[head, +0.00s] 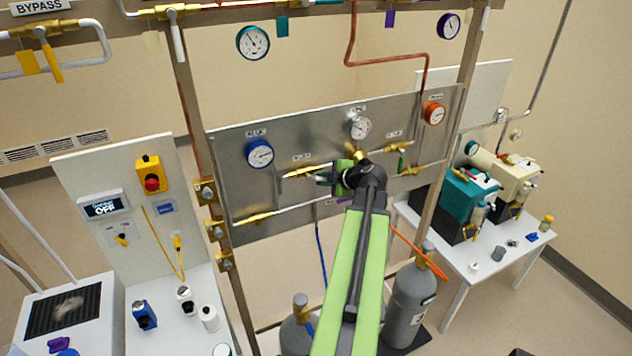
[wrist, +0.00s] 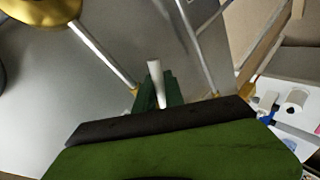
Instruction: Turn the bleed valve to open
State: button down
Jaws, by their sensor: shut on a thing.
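My gripper (head: 332,180) is at the middle of the grey metal panel (head: 235,185), in front of its piping. In the wrist view, the green jaws (wrist: 160,92) are closed around a slim white lever (wrist: 155,72), whose end sticks up between them. I take this lever to be the bleed valve's handle; no readable label confirms it. The valve body is hidden behind my gripper in the head view. Beside the gripper, a brass fitting (head: 300,172) sits on the upper pipe run. I cannot tell how far the lever is turned.
A blue-rimmed gauge (head: 259,153), a white gauge (head: 360,127) and an orange gauge (head: 433,112) are on the panel. Grey gas cylinders (head: 410,300) stand below it. A white table with pumps (head: 468,198) is at the right. A control board (head: 110,175) is at the left.

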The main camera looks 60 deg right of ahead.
jog(key=shift+d, duration=0.1)
jog(key=c, duration=1.4)
grip_release()
jog(key=shift+d+f, duration=0.1)
jog(key=shift+d, duration=0.05)
jog(key=shift+c, duration=0.2)
jog(key=shift+s+r, duration=0.1)
jog(key=shift+r, duration=0.1)
